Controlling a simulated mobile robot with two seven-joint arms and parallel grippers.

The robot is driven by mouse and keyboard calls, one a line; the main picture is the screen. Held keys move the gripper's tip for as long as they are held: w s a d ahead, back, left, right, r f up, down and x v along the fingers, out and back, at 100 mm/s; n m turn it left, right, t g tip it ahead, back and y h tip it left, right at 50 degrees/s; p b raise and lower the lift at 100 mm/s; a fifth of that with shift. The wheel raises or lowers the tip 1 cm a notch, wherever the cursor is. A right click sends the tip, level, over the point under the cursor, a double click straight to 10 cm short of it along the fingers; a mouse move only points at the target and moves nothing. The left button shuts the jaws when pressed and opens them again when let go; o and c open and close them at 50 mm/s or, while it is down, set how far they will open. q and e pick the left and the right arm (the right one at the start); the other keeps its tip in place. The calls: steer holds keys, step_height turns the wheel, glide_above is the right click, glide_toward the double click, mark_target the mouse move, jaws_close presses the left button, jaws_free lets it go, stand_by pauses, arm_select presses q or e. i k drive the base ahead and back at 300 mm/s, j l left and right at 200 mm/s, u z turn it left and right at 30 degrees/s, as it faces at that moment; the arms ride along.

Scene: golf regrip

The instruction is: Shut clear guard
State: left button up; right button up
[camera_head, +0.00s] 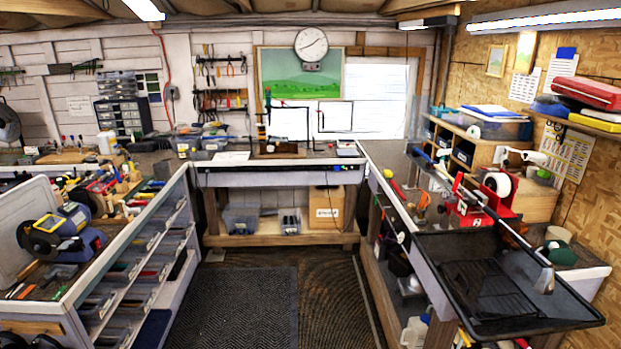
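I cannot clearly make out a clear guard in the head view. A blue and dark bench grinder (62,236) sits on the left bench beside an upright pale panel (24,222). Any clear shield on it is too small to tell. On the right bench a red vise (468,212) stands behind a black tray, with a long dark club shaft running by it. A faint see-through sheet may be near the shaft, but I cannot tell. Neither of my grippers is in view.
The black tray (462,247) juts over the right bench's front edge. The left bench (110,238) is crowded with tools above slanted bins. A back bench (275,179) joins the sides. The dark floor mat (240,305) between them is clear.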

mark_target(415, 100)
steer(key=i, duration=2.15)
steer(key=i+z, duration=0.1)
steer(key=i, duration=0.45)
steer(key=i+j+z, duration=0.1)
steer(key=i, duration=0.4)
steer(key=i+j+z, duration=0.1)
steer(key=i, duration=0.45)
steer(key=i+j+z, duration=0.1)
steer(key=i, duration=0.45)
steer(key=i+j+z, duration=0.1)
steer(key=i+z, duration=0.25)
steer(key=z, duration=0.15)
steer(key=i+j+z, duration=0.25)
steer(key=z, duration=0.25)
steer(key=i+j+z, duration=0.3)
steer(key=z, duration=0.2)
steer(key=i+j+z, duration=0.15)
steer(key=j+z, duration=0.35)
steer(key=i+j+z, duration=0.1)
steer(key=j+z, duration=0.4)
steer(key=i+j+z, duration=0.1)
steer(key=j+z, duration=0.2)
steer(key=j, duration=0.2)
steer(key=j+z, duration=0.3)
steer(key=j, duration=0.2)
steer(key=i+l, duration=0.35)
steer(key=i, duration=0.15)
